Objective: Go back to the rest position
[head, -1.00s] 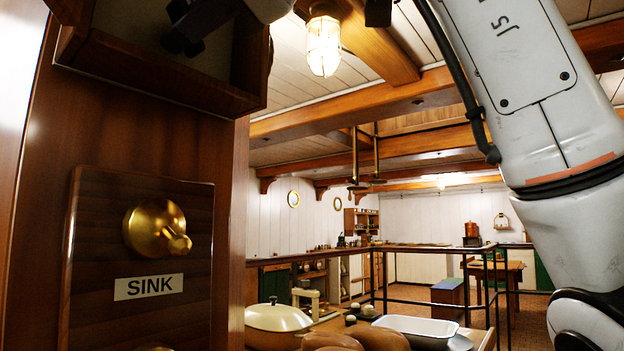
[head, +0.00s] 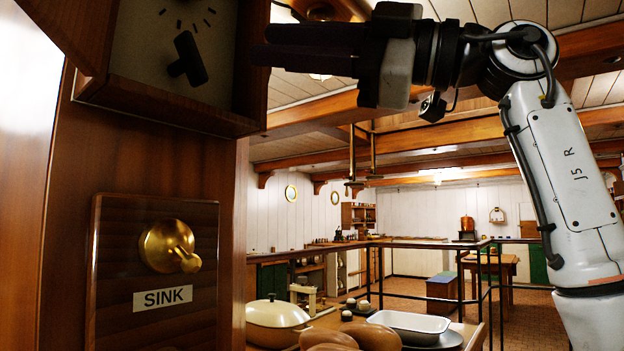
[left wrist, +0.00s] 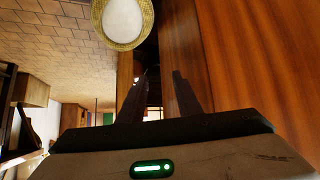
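My right gripper (head: 258,45) is in the upper middle of the head view, its dark fingers pointing left in front of the edge of a wooden box. The fingers lie close together, seen from the side, and any gap is unclear. Nothing shows held in it. My left gripper (left wrist: 162,73) does not show in the head view. In the left wrist view its two dark fingers stand apart with an empty gap, beside a wooden surface (left wrist: 245,60).
The wooden box has a dial with a black knob (head: 187,59). Below it, a brass handle (head: 168,246) sits above a SINK label (head: 162,298). A white tray (head: 412,325) and a lidded pot (head: 277,314) stand at bottom centre. Dark railings (head: 420,300) stand behind.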

